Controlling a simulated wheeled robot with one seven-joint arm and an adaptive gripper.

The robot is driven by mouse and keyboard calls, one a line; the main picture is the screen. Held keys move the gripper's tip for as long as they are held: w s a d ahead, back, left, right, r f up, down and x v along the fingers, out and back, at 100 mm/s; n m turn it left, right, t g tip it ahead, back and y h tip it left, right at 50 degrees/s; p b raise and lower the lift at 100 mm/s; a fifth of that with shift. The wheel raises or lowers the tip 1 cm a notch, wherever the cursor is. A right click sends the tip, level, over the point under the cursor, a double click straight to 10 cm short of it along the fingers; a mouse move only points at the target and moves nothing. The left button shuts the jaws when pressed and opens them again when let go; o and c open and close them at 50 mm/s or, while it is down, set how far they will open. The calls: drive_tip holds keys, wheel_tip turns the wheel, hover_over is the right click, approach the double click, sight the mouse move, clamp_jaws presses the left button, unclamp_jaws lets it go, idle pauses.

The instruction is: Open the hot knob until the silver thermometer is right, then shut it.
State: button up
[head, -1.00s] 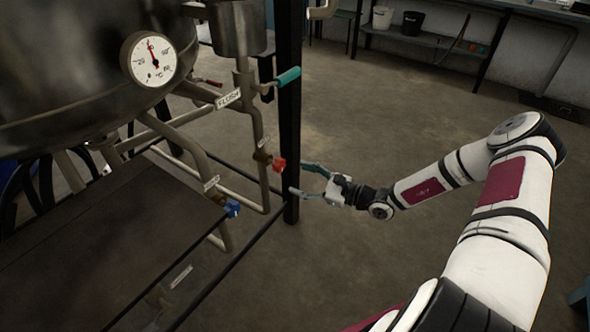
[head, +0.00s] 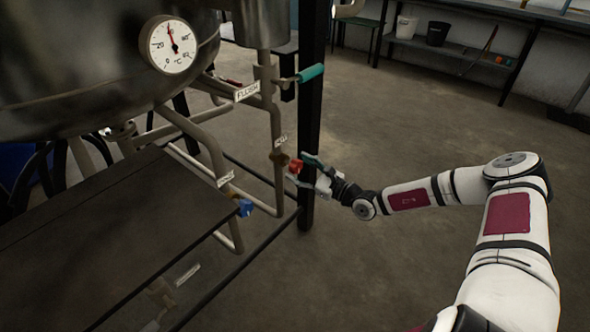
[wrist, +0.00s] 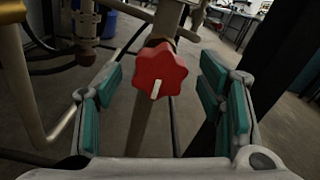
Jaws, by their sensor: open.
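The red knob (head: 295,166) sits on a vertical pipe, at the left of my gripper (head: 305,172). In the wrist view the red star-shaped knob (wrist: 160,72) has a white pointer mark aimed down. It lies between the teal pads of my open gripper (wrist: 166,95); I see no clear contact. A blue knob (head: 244,207) sits on a lower pipe to the left. The silver-rimmed dial thermometer (head: 171,45) is on the tank; its red needle points nearly straight up, slightly left, a little past the 20 mark.
The dark tank (head: 90,65) fills the upper left. A black post (head: 310,110) stands right beside the knob and my gripper. A teal-handled lever (head: 310,73) is above, near a FLUSH label (head: 247,92). Open floor (head: 410,140) lies to the right.

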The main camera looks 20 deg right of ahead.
drive_tip(key=shift+x, duration=1.1)
drive_tip(key=c, duration=1.2)
drive_tip(key=shift+o, duration=0.2)
